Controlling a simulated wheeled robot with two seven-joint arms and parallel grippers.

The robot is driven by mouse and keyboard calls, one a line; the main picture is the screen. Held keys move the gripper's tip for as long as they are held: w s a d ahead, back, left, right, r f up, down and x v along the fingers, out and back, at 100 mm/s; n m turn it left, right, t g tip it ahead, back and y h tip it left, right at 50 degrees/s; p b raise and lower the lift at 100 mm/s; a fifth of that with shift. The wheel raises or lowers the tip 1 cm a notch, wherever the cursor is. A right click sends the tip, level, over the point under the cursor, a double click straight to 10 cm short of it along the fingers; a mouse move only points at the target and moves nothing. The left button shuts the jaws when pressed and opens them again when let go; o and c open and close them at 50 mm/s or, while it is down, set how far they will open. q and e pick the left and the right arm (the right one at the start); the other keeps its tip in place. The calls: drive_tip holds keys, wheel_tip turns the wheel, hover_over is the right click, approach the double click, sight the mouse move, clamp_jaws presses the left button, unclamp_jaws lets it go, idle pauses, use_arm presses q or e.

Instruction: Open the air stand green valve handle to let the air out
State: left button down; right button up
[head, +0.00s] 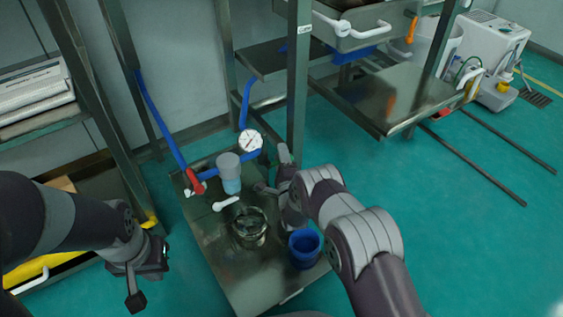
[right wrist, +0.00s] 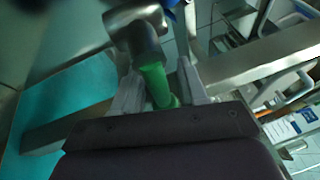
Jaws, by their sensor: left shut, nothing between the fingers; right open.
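The green valve handle (right wrist: 154,84) shows in the right wrist view, joined to a grey metal valve body (right wrist: 138,32). My right gripper (right wrist: 160,88) is open, with one finger on each side of the green handle; I cannot tell whether either finger touches it. My left gripper (head: 135,301) is shut and empty, left of the stand.
A blue hose (head: 160,115) rises behind. A metal post (head: 299,85) stands close to my right gripper.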

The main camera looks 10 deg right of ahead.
drive_tip(key=shift+w, duration=0.1)
clamp_jaws()
drive_tip(key=shift+r+n+t, duration=0.3)
drive_tip(key=shift+n, duration=0.5)
unclamp_jaws()
